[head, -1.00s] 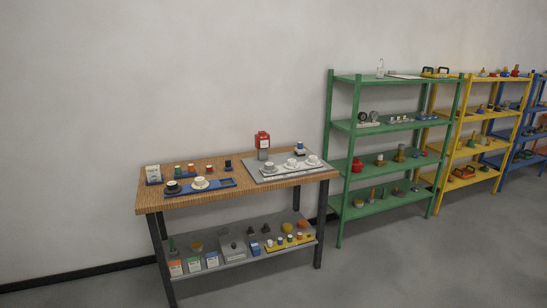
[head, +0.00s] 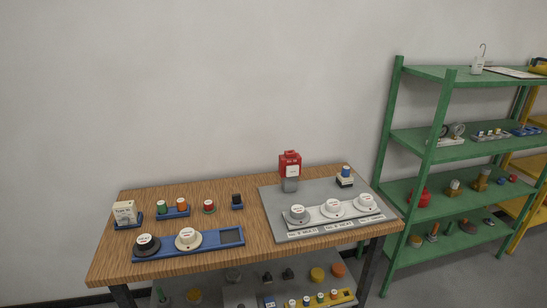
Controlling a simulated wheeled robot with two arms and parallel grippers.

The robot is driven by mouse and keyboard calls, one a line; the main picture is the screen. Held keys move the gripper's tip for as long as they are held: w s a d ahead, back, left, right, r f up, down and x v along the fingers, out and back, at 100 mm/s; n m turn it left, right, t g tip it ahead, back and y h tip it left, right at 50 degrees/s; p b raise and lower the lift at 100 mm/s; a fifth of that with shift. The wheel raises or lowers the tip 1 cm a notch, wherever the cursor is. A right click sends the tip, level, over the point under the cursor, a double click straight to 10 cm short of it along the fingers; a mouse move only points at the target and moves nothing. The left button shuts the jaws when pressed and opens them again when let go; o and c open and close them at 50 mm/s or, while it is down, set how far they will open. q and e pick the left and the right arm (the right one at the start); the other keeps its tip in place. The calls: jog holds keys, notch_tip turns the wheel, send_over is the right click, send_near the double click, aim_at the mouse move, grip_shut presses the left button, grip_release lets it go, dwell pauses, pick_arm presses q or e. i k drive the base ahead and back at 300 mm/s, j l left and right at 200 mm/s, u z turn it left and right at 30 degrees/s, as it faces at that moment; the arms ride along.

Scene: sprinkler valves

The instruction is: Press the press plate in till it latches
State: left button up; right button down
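A red call-point box (head: 290,158) stands upright on a grey block (head: 290,185) at the back of the workbench. Its pale front panel (head: 292,170) looks like the press plate; whether it is in or out is too small to tell. The box is at the back left of a grey board (head: 272,206) on the bench top. Neither of my grippers is in view, and nothing is touching the box.
The wooden bench top (head: 250,225) also carries a blue tray (head: 210,241) with a black knob (head: 147,244) and a white knob (head: 188,238). White dials (head: 333,206) sit on the grey board. A green shelf (head: 440,140) stands at right.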

aim_at(291, 170)
jog(key=i+l+u, duration=0.25)
jog(key=i+u, duration=0.2)
jog(key=i, duration=0.2)
jog(key=i+l+u, duration=0.5)
jog(key=i, duration=0.1)
